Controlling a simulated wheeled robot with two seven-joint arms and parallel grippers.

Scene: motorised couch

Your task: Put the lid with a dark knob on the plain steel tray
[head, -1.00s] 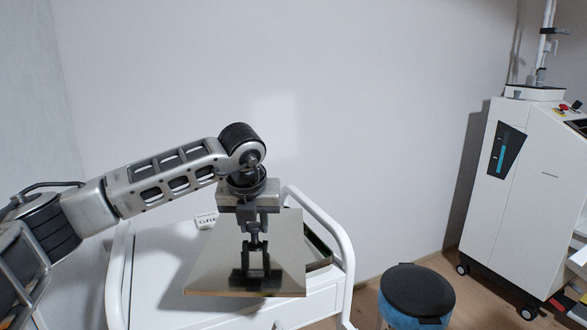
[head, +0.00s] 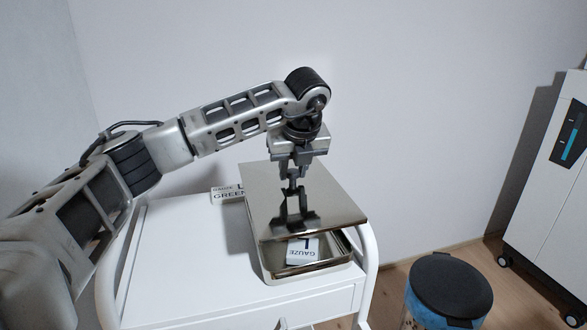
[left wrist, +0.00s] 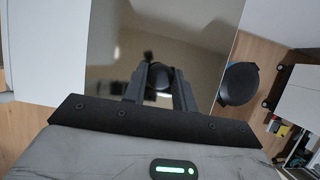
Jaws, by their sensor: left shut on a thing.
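My left gripper (head: 292,180) is shut on the dark knob of a shiny, mirror-like steel lid (head: 335,205). The lid is roughly level over the plain steel tray (head: 310,273). The tray's front end shows below the lid's front edge, with a white gauze pack (head: 303,247) inside. The lid hides the rest of the tray. I cannot tell whether lid and tray touch. In the left wrist view the lid (left wrist: 205,30) fills the middle, with the round dark knob (left wrist: 160,78) between the fingers. My right gripper is not in view.
The tray stands on a white cart (head: 190,260) with a raised white rail at its right. The cart top's left side is clear.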

